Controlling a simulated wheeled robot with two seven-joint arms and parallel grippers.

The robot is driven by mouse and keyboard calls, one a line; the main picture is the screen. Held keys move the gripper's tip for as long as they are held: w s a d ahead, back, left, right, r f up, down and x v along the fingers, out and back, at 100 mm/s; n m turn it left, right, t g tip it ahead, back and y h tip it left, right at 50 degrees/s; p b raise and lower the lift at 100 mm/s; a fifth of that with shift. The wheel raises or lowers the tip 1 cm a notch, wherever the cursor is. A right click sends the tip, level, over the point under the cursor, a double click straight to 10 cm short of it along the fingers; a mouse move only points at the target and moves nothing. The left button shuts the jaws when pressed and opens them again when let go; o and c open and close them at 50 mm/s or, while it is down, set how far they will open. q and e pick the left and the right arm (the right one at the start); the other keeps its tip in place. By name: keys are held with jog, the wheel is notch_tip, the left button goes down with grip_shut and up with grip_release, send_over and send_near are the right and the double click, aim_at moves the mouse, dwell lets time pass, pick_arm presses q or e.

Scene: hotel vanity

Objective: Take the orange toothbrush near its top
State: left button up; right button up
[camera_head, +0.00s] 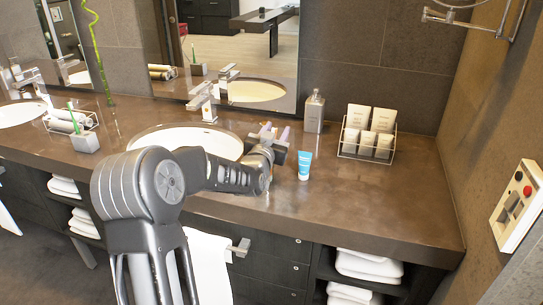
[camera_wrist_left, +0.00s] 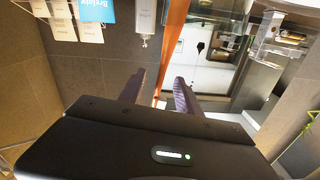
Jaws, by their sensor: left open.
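The orange toothbrush shows in the left wrist view (camera_wrist_left: 174,40) as a long orange strip running from the top edge down between my left fingers. I cannot tell whether it touches either finger. My left gripper (camera_head: 274,132) is open over the counter, beside the right side of the sink; it also shows in the left wrist view (camera_wrist_left: 160,94), with a dark finger on each side of the strip. In the head view my gripper and arm largely hide the toothbrush and whatever holds it. My right gripper is not in view.
A blue and white tube (camera_head: 304,165) stands close to the right of my left gripper. A bottle (camera_head: 314,112) and a wire rack of toiletries (camera_head: 368,133) stand behind. A grey holder (camera_head: 85,142) with a green toothbrush is at left. The counter's right part (camera_head: 400,200) is clear.

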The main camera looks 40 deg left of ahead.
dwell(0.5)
pick_arm(q)
grip_shut()
dwell(1.3)
